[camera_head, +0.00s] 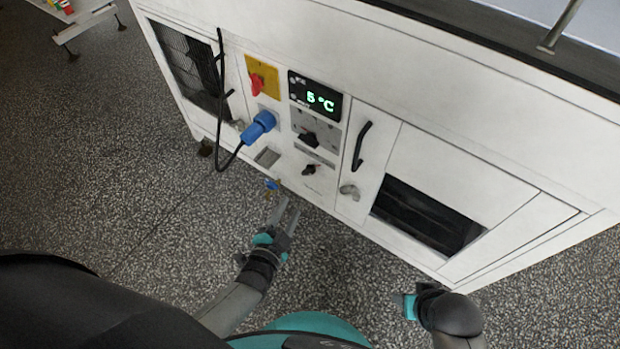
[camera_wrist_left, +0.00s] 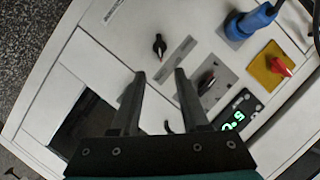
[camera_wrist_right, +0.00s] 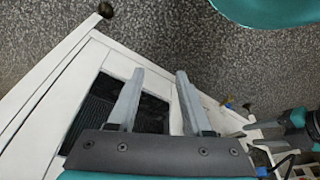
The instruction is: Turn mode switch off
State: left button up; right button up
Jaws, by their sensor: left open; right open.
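The white machine's control panel shows an upper black rotary knob (camera_head: 309,139) on a grey plate and a smaller lower black knob (camera_head: 309,170). No readable label tells which is the mode switch. In the left wrist view the small knob (camera_wrist_left: 159,44) lies ahead of the fingertips, between their lines, and the larger knob (camera_wrist_left: 206,83) lies right of the fingers. My left gripper (camera_head: 285,209) is open and empty, below and in front of the panel, apart from both knobs. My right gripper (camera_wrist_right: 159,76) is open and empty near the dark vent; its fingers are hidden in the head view.
A red switch on a yellow plate (camera_head: 271,78), a green 5 °C display (camera_head: 320,101) and a blue plug (camera_head: 258,127) with a looping black cable surround the knobs. A black door handle (camera_head: 361,146) stands out to the right. The speckled floor (camera_head: 130,200) is open at left.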

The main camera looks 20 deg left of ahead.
pick_arm(q)
jog(key=b, duration=0.5)
send_near(308, 174)
jog(key=x, duration=0.5)
pick_arm(e)
notch_tip(308, 174, up, 9)
jog(key=w+a+t, duration=0.1)
jog(key=w+t, duration=0.1)
pick_arm(q)
jog(key=shift+b+x, duration=1.6)
jog(key=shift+x, duration=0.55)
pick_arm(e)
jog(key=w+a+t+y, duration=0.4)
jog(key=a+t, duration=0.2)
jog(key=a, duration=0.1)
jog(key=shift+w+n, duration=0.3)
jog(key=shift+w, duration=0.1)
pick_arm(q)
jog(key=shift+a+f, duration=0.1)
jog(key=shift+f, duration=0.05)
pick_arm(e)
jog(key=shift+a+r, duration=0.1)
pick_arm(q)
grip_shut()
